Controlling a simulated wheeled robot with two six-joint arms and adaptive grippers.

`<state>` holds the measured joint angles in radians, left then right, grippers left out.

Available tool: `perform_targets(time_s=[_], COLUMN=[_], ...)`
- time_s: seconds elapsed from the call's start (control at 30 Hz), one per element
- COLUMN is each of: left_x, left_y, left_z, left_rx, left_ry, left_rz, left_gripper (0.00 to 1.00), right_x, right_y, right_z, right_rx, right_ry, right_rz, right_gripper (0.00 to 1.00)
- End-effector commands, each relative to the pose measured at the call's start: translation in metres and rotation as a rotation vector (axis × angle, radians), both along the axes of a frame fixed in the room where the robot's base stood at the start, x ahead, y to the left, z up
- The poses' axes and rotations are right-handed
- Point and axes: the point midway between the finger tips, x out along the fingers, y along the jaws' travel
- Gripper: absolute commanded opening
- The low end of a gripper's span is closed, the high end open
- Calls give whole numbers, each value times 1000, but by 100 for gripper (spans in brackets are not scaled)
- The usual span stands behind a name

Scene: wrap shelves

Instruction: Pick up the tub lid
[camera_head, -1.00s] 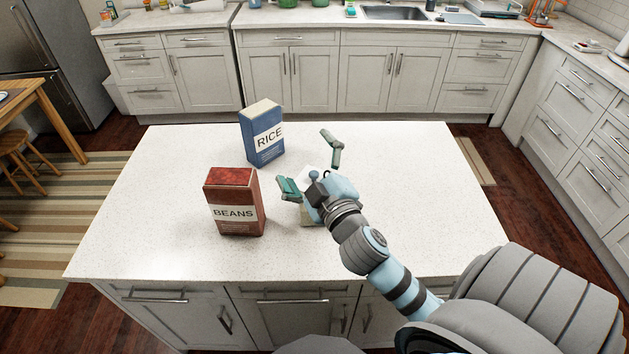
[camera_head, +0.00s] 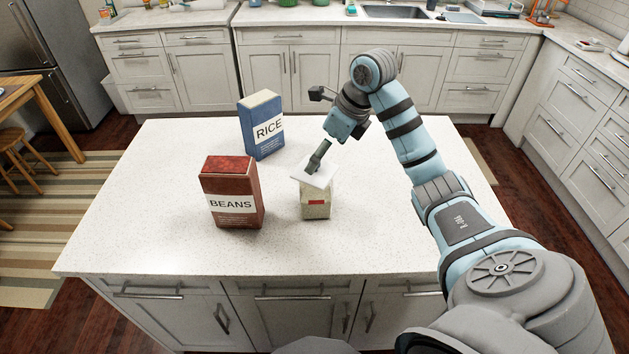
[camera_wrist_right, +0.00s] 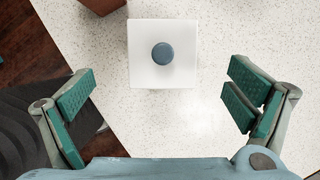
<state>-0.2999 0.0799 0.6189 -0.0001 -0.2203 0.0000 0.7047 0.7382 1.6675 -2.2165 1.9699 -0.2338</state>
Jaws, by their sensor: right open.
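The tub lid (camera_head: 311,179) is a white square plate on top of the small beige tub (camera_head: 316,209), which has a red label; it looks turned or tilted against the tub. In the right wrist view the lid (camera_wrist_right: 147,73) lies ahead of the fingers, with a round blue-grey knob (camera_wrist_right: 163,53) at its middle. My right gripper (camera_head: 318,161) comes down over the lid from behind. In the right wrist view my right gripper (camera_wrist_right: 160,98) is open and empty, its fingers wide apart. In the head view its finger hides the knob. My left gripper is in neither view.
A red beans box (camera_head: 231,192) stands left of the tub. A blue rice box (camera_head: 261,127) stands behind and left of it. The white island counter (camera_head: 150,220) is otherwise clear, with free room at its left and front.

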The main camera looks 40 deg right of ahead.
Motion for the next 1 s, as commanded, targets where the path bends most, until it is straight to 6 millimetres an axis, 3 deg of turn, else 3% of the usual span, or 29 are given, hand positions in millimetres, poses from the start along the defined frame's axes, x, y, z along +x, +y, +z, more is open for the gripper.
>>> perform_targets(time_s=[0.13,0.33,0.57,0.87,1.0], left_x=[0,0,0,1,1], left_y=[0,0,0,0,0], left_z=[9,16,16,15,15], left_rx=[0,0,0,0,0], left_ry=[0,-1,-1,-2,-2], left_rz=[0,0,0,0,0], left_gripper=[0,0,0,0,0], right_x=[4,14,16,16,16], right_y=[2,5,5,5,5], right_z=[-11,-46,-52,-52,-52], right_rx=[-1,2,-1,-1,-1], right_ry=[1,-3,-4,-4,-5], right_rz=[1,1,1,1,1], right_gripper=[98,98,98,54,49])
